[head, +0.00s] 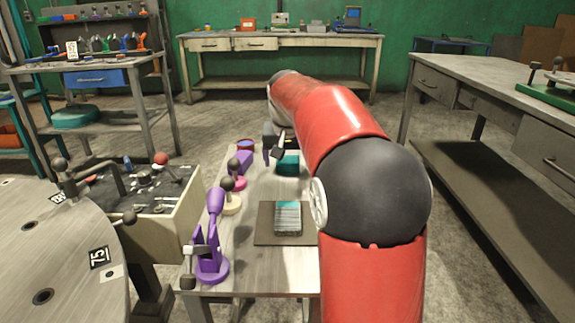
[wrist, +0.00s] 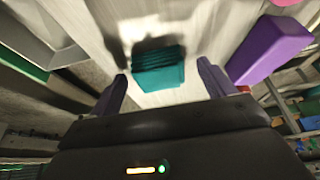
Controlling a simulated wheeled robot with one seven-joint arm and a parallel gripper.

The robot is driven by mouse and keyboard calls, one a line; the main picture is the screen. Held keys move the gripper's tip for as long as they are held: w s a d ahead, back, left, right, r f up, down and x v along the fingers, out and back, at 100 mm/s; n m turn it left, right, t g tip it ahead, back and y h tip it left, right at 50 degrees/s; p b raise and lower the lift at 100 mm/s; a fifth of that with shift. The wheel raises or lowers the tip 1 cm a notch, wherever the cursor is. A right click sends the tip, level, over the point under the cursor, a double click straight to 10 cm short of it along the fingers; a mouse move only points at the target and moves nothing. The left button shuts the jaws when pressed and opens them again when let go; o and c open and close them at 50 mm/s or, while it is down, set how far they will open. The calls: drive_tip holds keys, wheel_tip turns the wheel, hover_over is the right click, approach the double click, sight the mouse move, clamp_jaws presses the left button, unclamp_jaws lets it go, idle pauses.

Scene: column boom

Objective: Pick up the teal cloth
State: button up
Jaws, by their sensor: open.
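The teal cloth (head: 288,165) is a small folded block on the far part of the low table, partly hidden behind my arm in the head view. In the wrist view the teal cloth (wrist: 158,69) lies between and just beyond my gripper's two purple fingers. My gripper (wrist: 163,80) is open, with a gap on both sides of the cloth, and nothing is held.
A purple block (wrist: 268,50) lies close to the right finger in the wrist view. Along the table's left edge stand purple clamp (head: 212,240) and knobbed pieces (head: 231,200). A grey-and-teal stack (head: 288,218) sits on a dark mat (head: 262,236) nearer me.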

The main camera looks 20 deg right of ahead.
sight(287, 160)
drive_tip(key=shift+w+f, duration=0.1)
drive_tip(key=shift+f, duration=0.2)
drive_tip(key=c, duration=1.1)
drive_tip(key=shift+r, duration=0.1)
wheel_tip(287, 160, up, 20)
drive_tip(key=shift+f+p, duration=0.1)
drive_tip(key=shift+p, duration=1.05)
